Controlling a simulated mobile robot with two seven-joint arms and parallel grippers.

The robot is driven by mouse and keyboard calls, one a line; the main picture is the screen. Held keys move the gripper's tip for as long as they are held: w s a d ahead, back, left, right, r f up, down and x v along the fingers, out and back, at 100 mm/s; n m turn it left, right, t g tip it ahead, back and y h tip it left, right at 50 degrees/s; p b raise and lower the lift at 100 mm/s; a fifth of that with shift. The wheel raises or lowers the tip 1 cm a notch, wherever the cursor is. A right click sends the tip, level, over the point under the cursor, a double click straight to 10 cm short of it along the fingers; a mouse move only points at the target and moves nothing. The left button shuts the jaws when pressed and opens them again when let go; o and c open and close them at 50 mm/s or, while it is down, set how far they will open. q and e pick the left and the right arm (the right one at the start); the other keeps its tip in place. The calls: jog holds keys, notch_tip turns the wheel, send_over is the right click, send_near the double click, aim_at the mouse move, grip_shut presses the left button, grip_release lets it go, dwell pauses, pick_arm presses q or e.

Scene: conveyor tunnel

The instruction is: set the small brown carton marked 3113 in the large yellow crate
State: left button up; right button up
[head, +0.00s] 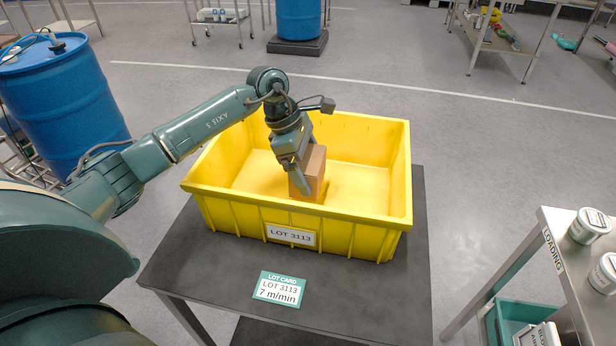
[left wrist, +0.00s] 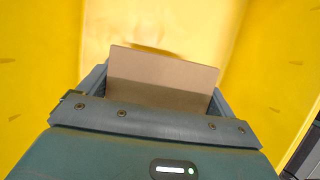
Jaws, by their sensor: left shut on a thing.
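The large yellow crate (head: 215,200) stands on a dark table with a label reading LOT 3113 on its front wall. My left gripper (head: 301,178) reaches down inside the crate, shut on the small brown carton (head: 318,172). The carton is upright between the fingers, near the crate's front wall. It also shows in the left wrist view (left wrist: 160,78), between the fingers, with yellow walls around it. Whether its base touches the crate floor I cannot tell. No marking on the carton is readable. My right gripper is not in view.
A lot card (head: 279,289) reading LOT 3113, 7 m/min lies on the dark table (head: 360,300) before the crate. A blue drum (head: 62,105) stands at left. A metal table (head: 565,250) with white tubs stands at right. The crate's right side inside is clear.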

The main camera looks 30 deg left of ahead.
pick_arm(q)
notch_tip(320, 180, down, 3)
jog(key=shift+f, duration=0.1)
jog(key=shift+f+p, duration=0.25)
jog(key=shift+p, duration=0.05)
jog(key=shift+f, duration=0.1)
